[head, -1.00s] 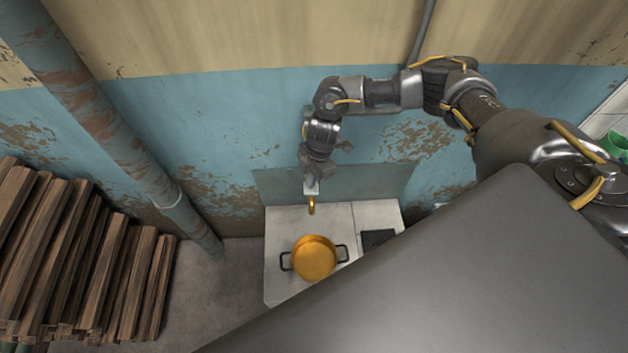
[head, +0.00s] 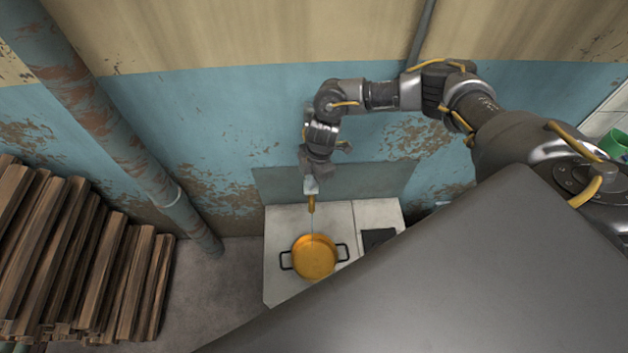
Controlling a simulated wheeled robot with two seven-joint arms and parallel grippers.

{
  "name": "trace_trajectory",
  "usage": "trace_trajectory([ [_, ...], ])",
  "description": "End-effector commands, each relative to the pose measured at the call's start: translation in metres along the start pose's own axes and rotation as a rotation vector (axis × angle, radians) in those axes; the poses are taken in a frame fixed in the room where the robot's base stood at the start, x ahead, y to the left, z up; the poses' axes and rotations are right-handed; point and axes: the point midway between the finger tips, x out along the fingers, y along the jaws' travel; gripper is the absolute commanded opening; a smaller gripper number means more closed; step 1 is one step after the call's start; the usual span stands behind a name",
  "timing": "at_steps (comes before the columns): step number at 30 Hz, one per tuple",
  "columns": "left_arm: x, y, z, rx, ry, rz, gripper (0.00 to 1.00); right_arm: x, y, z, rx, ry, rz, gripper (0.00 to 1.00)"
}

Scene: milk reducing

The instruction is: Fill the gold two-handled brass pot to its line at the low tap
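The gold two-handled pot (head: 314,258) stands upright on a pale slab with its dark handles to either side. The low brass tap (head: 311,204) is on the wall side above it. A thin stream runs down from the tap into the pot; the water level and the line inside are too small to tell. My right gripper (head: 311,184) is at the top of the tap, and its fingers are too small and dark to tell whether they are shut on it. My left gripper is not in view.
The pale slab (head: 285,222) has a dark square (head: 378,238) to the right of the pot. Stacked wood (head: 85,260) and a rusty pipe (head: 130,150) are on the left. A green object (head: 613,143) is at the far right. My own body covers the lower right.

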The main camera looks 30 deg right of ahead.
Motion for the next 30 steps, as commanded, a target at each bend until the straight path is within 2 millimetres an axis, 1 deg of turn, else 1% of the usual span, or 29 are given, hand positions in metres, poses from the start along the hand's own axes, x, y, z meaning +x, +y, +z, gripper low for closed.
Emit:
trace_trajectory([
  [17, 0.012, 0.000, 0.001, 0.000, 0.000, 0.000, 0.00, 0.018, 0.000, 0.005, 0.003, -0.002, 0.001, 0.00],
  [30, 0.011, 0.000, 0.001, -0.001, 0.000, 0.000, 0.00, 0.017, 0.001, 0.005, 0.003, -0.003, 0.003, 0.00],
])
